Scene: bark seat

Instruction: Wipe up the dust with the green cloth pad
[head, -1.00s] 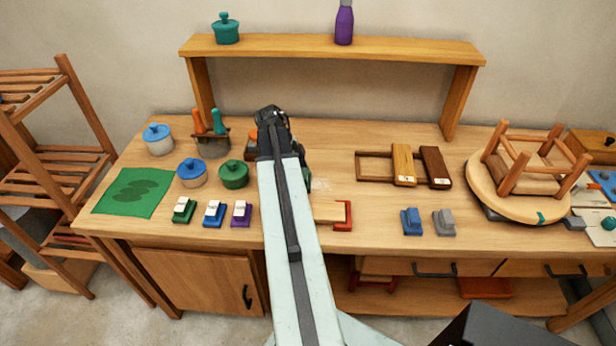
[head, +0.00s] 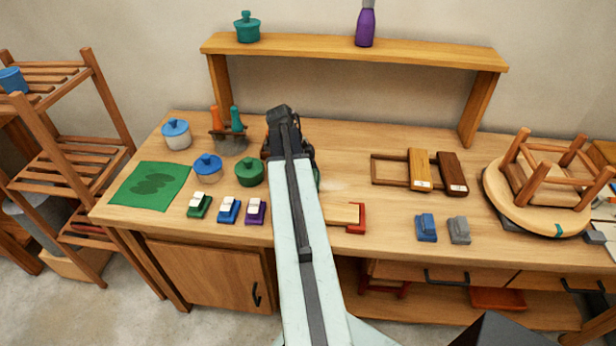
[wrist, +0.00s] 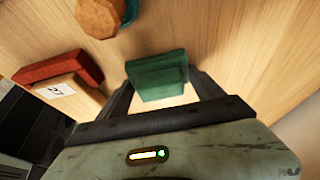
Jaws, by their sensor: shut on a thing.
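My gripper (wrist: 163,88) is shut on the green cloth pad (wrist: 158,72), a block-shaped pad held between its two fingers. In the head view my arm hides most of the pad; a green edge (head: 317,179) shows just right of the wrist. The pad is at or just above the tabletop; contact cannot be told. A faint pale dust patch (head: 330,184) lies on the wood right beside the pad. In the wrist view a bright pale area shows below the pad.
A wooden block with a red end (head: 345,214) lies close in front of the pad. An orange-brown piece (wrist: 98,14) lies close in the wrist view. Green (head: 249,172) and blue-lidded pots (head: 207,167) stand left. Wooden frames (head: 421,171) lie right; bare wood between.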

